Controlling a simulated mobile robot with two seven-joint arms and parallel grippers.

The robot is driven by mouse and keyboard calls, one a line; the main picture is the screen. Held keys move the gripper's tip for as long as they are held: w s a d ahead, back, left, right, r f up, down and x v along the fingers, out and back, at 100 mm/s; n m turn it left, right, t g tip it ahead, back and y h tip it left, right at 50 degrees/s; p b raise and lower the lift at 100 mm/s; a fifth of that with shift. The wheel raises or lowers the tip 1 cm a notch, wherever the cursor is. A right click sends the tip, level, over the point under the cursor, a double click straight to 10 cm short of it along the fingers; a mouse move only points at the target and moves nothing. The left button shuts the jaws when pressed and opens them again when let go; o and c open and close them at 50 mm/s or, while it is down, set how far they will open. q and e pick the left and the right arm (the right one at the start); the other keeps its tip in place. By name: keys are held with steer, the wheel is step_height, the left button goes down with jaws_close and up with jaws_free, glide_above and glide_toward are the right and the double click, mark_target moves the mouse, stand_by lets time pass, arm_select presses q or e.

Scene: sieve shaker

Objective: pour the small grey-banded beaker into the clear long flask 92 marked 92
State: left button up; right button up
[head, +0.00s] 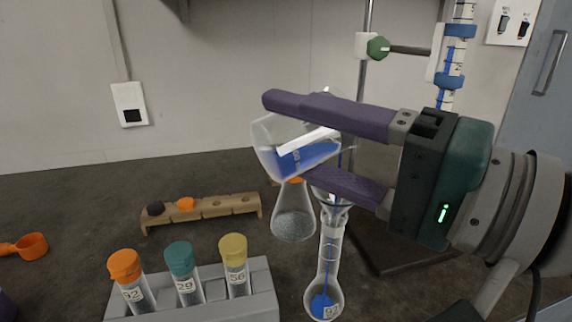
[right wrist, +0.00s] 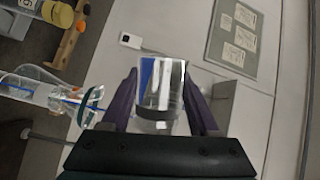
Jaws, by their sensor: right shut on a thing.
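My right gripper (head: 292,142) is shut on the small beaker (head: 268,150), which holds blue liquid and is steeply tilted. In the right wrist view, the beaker (right wrist: 158,85) with its grey band sits between the fingers of my right gripper (right wrist: 162,98). The clear long flask 92 (head: 329,262) stands upright below the beaker, with blue liquid in its bulb and a thin blue line in its neck. Its wide mouth is just under the lower finger, partly hidden. The flask neck (right wrist: 45,95) also shows in the right wrist view. A small purple patch at the left edge may be my left gripper.
A conical flask (head: 293,222) with grey contents stands close behind flask 92. A grey rack (head: 262,290) with capped tubes is in front left. A wooden holder (head: 222,206) with stoppers lies behind it. A stand (head: 364,60) with a clamped blue-marked burette (head: 452,70) rises behind the gripper.

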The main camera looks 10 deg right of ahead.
steer(key=shift+d+r+m, duration=0.1)
steer(key=shift+r+m, duration=0.05)
steer(key=shift+m, duration=0.15)
stand_by(0.9)
steer(key=shift+b, duration=0.5)
steer(key=shift+f+m+t+b, duration=0.2)
steer(key=shift+m+t+b, duration=0.1)
steer(key=shift+m+b, duration=0.1)
stand_by(0.3)
steer(key=shift+d+f+m+b, duration=0.2)
steer(key=shift+m+b, duration=0.2)
steer(key=shift+b, duration=0.3)
stand_by(0.6)
steer(key=shift+r, duration=0.1)
